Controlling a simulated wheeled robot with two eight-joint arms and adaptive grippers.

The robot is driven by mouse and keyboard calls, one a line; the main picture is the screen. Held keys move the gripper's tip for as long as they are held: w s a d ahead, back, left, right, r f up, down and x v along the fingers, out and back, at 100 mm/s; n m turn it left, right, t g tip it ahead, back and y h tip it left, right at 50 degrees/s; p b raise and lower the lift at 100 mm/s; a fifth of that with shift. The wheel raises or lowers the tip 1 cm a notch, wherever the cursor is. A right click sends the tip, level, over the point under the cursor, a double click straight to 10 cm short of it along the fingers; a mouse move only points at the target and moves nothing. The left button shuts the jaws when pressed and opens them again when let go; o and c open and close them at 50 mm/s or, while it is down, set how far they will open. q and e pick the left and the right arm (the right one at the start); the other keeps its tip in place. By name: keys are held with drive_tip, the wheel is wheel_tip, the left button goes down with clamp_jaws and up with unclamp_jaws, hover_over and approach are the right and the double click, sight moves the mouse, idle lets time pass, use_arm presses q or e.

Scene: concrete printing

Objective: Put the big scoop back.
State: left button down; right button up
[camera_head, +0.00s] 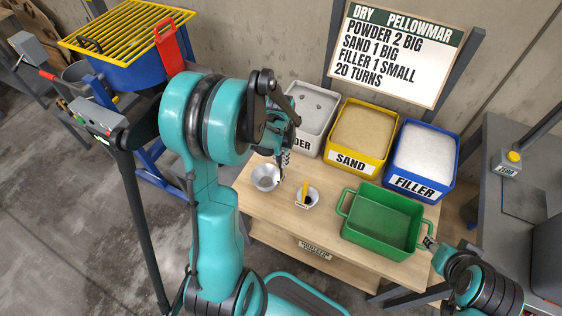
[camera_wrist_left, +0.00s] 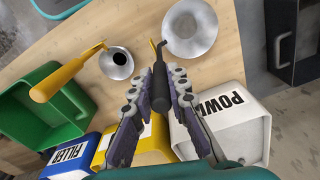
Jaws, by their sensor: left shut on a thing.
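The big scoop, a pale metal bowl (camera_head: 265,177), is over the left part of the wooden table; it also shows in the left wrist view (camera_wrist_left: 190,28). My left gripper (camera_head: 284,160) is shut on its dark handle (camera_wrist_left: 159,103). I cannot tell whether the bowl touches the table. The small scoop (camera_head: 306,198), with a yellow handle, stands just right of it; it also shows in the left wrist view (camera_wrist_left: 116,63). My right gripper (camera_head: 430,243) is at the right handle of the green tub (camera_head: 384,222); its fingers are too small to read.
Powder (camera_head: 311,112), sand (camera_head: 357,130) and filler (camera_head: 421,157) bins line the table's back. A recipe board (camera_head: 396,48) stands behind them. The blue mixer (camera_head: 130,62) with its yellow grate is at upper left. The table's front left (camera_head: 262,215) is bare.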

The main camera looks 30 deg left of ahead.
use_arm(q)
drive_tip(key=shift+f, duration=0.2)
drive_tip(key=c, duration=1.5)
unclamp_jaws()
